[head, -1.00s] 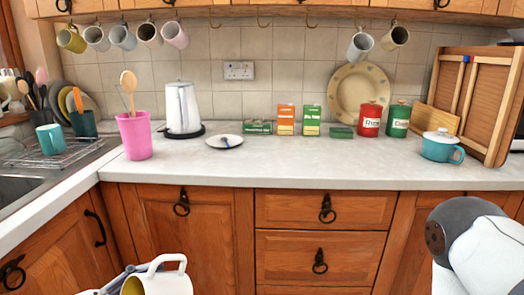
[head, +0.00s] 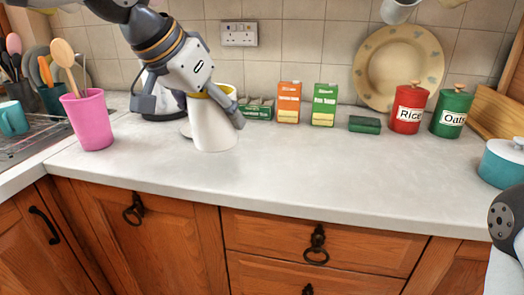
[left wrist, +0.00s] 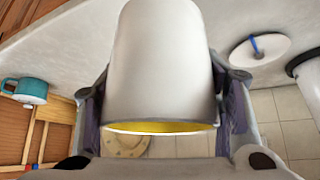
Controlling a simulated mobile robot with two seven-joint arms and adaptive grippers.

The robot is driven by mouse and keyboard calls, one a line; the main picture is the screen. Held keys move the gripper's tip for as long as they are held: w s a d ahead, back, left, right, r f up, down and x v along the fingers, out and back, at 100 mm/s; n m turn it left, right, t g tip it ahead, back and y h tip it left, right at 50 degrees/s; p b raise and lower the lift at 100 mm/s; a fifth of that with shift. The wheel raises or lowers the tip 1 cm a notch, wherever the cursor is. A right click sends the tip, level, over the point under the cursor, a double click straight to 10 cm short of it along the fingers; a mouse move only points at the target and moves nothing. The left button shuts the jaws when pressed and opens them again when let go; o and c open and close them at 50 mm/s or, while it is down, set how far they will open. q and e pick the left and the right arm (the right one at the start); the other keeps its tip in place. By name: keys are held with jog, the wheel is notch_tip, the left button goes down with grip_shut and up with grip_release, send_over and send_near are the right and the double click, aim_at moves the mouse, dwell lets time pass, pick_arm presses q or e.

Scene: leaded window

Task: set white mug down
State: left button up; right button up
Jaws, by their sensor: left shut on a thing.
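The white mug (head: 214,135) has a yellow inside and stands upright over the worktop (head: 300,170), right of the pink utensil pot. My left gripper (head: 198,98) reaches down from the upper left and is shut on it, one finger on each side. In the left wrist view the mug (left wrist: 160,65) fills the space between the fingers, its yellow rim showing. I cannot tell whether its base touches the worktop. The mug hides most of the small plate behind it in the head view. My right gripper is out of view.
The pink pot (head: 90,118) with utensils stands left of the mug. The small plate (left wrist: 278,45) shows in the left wrist view. The worktop is clear in front and to the right, up to a teal pot (head: 502,163).

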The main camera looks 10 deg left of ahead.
pick_arm(q)
jog(key=shift+s+d+r, duration=0.15)
jog(key=shift+r, duration=0.25)
jog(key=shift+f, duration=0.2)
jog(key=w+f, duration=0.3)
jog(key=w, duration=0.1)
jog(key=w+f+b, duration=0.1)
jog(key=w+f, duration=0.2)
jog(key=w, duration=0.1)
jog(key=w+f, duration=0.3)
jog(key=w, duration=0.1)
jog(key=shift+w+a, duration=0.25)
jog(key=shift+w, duration=0.15)
jog(key=f, duration=0.3)
jog(key=shift+w+f, duration=0.2)
jog(key=shift+w, duration=0.15)
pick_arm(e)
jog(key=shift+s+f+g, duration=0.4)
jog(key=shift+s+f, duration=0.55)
pick_arm(q)
jog(key=o, duration=1.9)
jog(key=shift+f, duration=0.15)
